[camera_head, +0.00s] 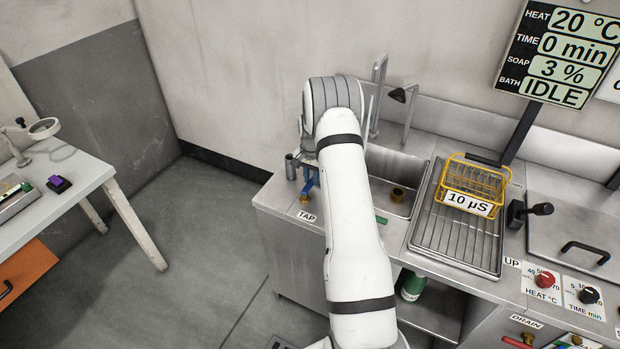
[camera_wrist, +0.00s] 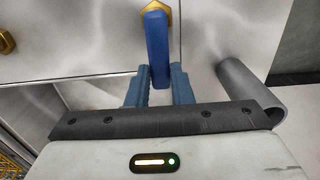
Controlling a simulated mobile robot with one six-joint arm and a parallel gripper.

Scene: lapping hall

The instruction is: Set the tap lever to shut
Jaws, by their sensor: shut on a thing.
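The tap lever (camera_wrist: 157,48) is a blue bar running from a brass hex nut (camera_wrist: 155,8) toward my gripper in the wrist view. My gripper (camera_wrist: 160,88) has its two blue fingers on either side of the lever's free end, closed on it. In the head view, blue parts (camera_head: 309,180) show above a brass fitting (camera_head: 304,199) near the TAP label (camera_head: 307,216), at the left end of the steel counter. My arm hides part of this area there, so the lever's exact setting cannot be told.
A grey pipe end (camera_wrist: 250,88) stands close to the right of my gripper in the wrist view. The sink (camera_head: 405,165) with a tall spout lies right of my arm. A yellow wire basket (camera_head: 478,172) stands on the drain rack (camera_head: 455,245). Floor at left is clear.

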